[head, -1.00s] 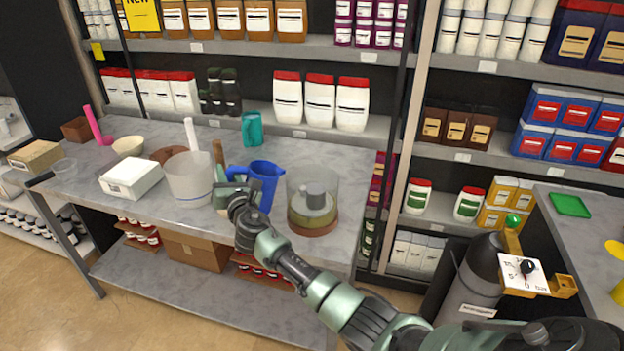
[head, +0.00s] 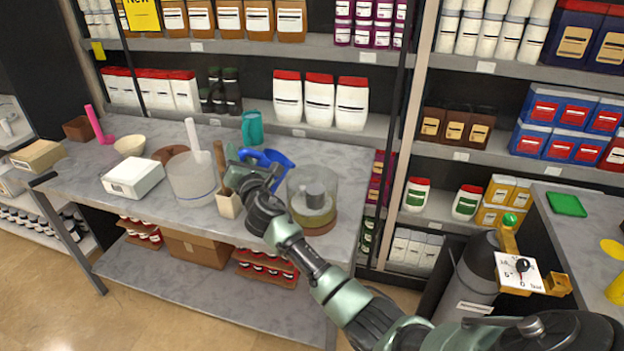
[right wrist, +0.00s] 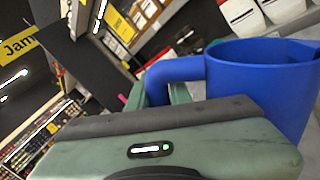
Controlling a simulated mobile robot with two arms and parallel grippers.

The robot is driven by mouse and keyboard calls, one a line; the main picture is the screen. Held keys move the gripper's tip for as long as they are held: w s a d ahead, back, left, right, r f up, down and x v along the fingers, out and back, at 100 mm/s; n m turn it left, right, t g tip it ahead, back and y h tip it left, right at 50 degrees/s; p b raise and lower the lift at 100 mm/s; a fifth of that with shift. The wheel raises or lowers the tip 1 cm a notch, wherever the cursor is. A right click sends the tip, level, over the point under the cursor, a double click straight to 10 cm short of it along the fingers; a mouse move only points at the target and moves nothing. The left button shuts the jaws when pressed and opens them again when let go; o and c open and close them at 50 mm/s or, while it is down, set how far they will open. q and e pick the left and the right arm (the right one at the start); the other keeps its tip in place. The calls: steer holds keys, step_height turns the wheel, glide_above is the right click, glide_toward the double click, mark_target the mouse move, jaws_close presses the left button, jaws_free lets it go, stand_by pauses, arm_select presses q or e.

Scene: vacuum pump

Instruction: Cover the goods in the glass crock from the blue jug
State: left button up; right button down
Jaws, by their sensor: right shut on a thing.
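The blue jug (head: 284,162) is mostly hidden behind my right gripper and arm in the head view. In the right wrist view the jug (right wrist: 262,82) is large, and its handle runs into the jaws. My right gripper (head: 248,160) is shut on the jug's handle, just left of the glass crock. The glass crock (head: 327,181) is a clear, open cylinder at the right part of the grey table. It holds a greenish-yellow layer with a grey cylindrical piece on top. Its base looks brown. My left gripper is not in view.
Left of my gripper stand a cream cup (head: 228,205) with a wooden tool and a clear container (head: 188,190) with a white stick. A teal jug (head: 252,127) stands behind. A white box (head: 132,177) lies further left. Stocked shelves line the back.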

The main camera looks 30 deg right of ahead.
steer(key=shift+w+d+r, duration=0.2)
steer(key=shift+d, duration=0.05)
steer(key=shift+s, duration=0.1)
